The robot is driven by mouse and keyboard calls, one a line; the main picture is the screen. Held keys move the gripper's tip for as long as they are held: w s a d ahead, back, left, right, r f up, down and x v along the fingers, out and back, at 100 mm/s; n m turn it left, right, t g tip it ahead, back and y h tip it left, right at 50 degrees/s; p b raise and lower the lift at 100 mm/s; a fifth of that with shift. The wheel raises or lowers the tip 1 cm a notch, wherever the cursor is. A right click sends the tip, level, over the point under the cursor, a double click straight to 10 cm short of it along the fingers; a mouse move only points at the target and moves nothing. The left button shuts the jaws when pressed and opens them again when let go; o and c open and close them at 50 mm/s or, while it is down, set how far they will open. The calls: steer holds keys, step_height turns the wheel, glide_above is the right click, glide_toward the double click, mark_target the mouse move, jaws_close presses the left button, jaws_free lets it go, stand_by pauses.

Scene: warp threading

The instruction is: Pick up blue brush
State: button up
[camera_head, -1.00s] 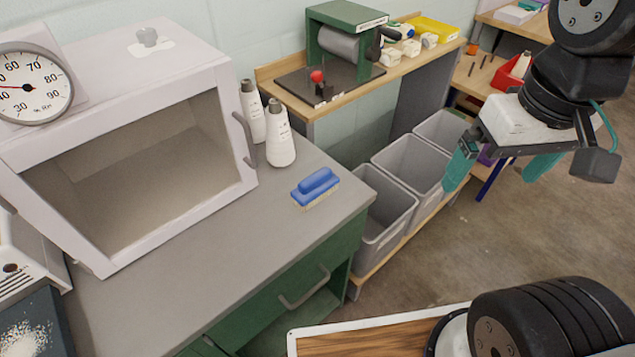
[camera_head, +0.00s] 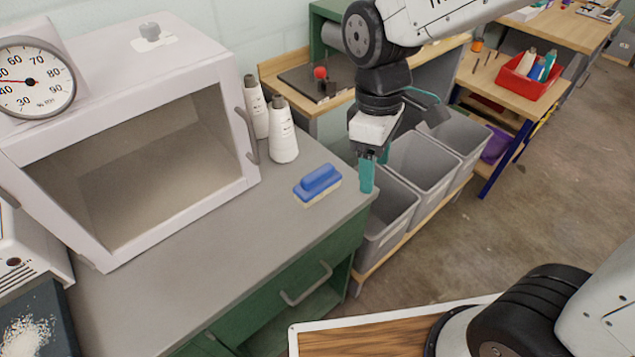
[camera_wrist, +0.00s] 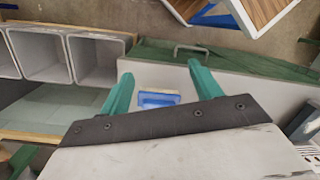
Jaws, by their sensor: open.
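The blue brush (camera_head: 318,186) lies on the grey counter top near its right edge, blue handle up, pale bristles down. In the wrist view the brush (camera_wrist: 157,98) shows between and beyond the two teal fingers. My gripper (camera_head: 376,172) is open and empty, pointing down, to the right of the brush and apart from it. In the wrist view my gripper (camera_wrist: 160,88) has its fingers spread wide, and part of the brush's near side is close to the palm edge.
A white cabinet (camera_head: 232,112) with a dial gauge stands left on the counter (camera_head: 190,240). Two white thread cones (camera_head: 283,135) stand behind the brush. Grey bins (camera_head: 425,165) sit right of the counter. The counter in front of the brush is clear.

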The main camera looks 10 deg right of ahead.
mark_target(318, 172)
steer(key=w+a+f+n, duration=0.1)
steer(key=w+a+n, duration=0.1)
steer(key=n, duration=0.2)
steer(key=w+a+f+n, duration=0.2)
steer(key=w+a+n, duration=0.1)
steer(key=n, duration=0.1)
steer(key=w+a+f+n+t, duration=0.1)
steer(key=w+a+f+n, duration=0.1)
steer(key=a+n, duration=0.1)
steer(key=shift+w+a+f+n+y, duration=0.1)
steer(key=shift+w+a+n+y, duration=0.1)
steer(key=shift+w+n+y, duration=0.3)
steer(key=shift+a+n, duration=0.1)
steer(key=shift+n, duration=0.5)
steer(key=shift+f, duration=0.55)
steer(key=f, duration=0.6)
steer(key=shift+w+f, duration=0.35)
steer(key=shift+f, duration=0.05)
steer(key=c, duration=1.2)
steer(key=shift+r, duration=0.15)
